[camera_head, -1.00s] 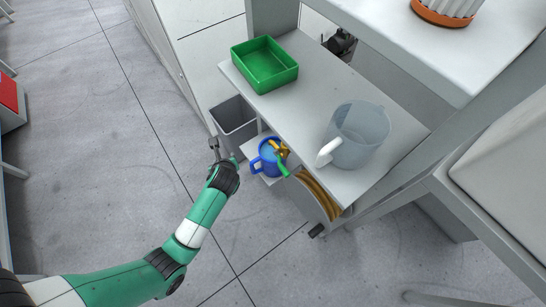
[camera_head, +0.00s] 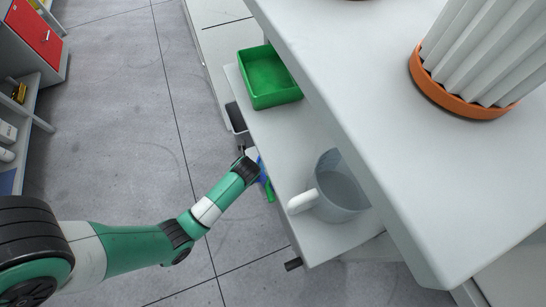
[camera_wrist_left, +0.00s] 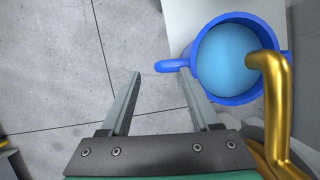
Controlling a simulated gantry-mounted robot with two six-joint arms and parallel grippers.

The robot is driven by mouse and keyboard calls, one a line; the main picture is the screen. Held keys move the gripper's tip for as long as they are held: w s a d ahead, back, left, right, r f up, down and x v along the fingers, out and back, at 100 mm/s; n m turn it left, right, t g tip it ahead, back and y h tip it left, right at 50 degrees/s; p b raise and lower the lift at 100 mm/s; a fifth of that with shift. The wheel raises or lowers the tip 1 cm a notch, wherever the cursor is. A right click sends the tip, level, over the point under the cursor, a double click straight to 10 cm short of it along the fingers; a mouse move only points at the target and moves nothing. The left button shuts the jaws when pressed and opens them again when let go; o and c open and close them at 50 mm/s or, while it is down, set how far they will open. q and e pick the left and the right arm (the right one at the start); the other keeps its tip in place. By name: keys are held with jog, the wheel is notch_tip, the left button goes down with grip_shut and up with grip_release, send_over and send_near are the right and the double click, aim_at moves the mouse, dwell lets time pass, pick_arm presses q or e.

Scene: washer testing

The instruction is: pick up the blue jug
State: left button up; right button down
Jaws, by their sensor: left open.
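The blue jug (camera_wrist_left: 232,95) stands on a lower light-coloured shelf in the left wrist view, with light blue showing inside. Its handle (camera_wrist_left: 168,66) points left, at the tips of my open left gripper (camera_wrist_left: 161,73). The right finger's tip is close to the handle; I cannot tell whether they touch. A gold bent pipe (camera_wrist_left: 277,85) crosses the jug's right rim. In the head view only a blue sliver of the jug (camera_head: 262,169) shows beyond my left gripper (camera_head: 249,158), under the upper shelf. My right gripper is not in view.
A green tray (camera_head: 268,88) and a clear jug with a white handle (camera_head: 340,190) stand on the shelf above. A grey bin (camera_head: 237,118) is partly hidden under its edge. A pleated filter (camera_head: 470,65) sits on the higher top at right.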

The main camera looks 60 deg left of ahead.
aim_at(262, 179)
pick_arm(q)
jog(key=b+x, duration=0.1)
jog(key=x, duration=0.2)
jog(key=shift+a+f, duration=0.1)
jog(key=shift+f, duration=0.05)
jog(key=b+x, duration=0.4)
jog(key=x, duration=0.1)
jog(key=shift+s+b, duration=0.1)
jog(key=shift+b, duration=0.2)
grip_shut()
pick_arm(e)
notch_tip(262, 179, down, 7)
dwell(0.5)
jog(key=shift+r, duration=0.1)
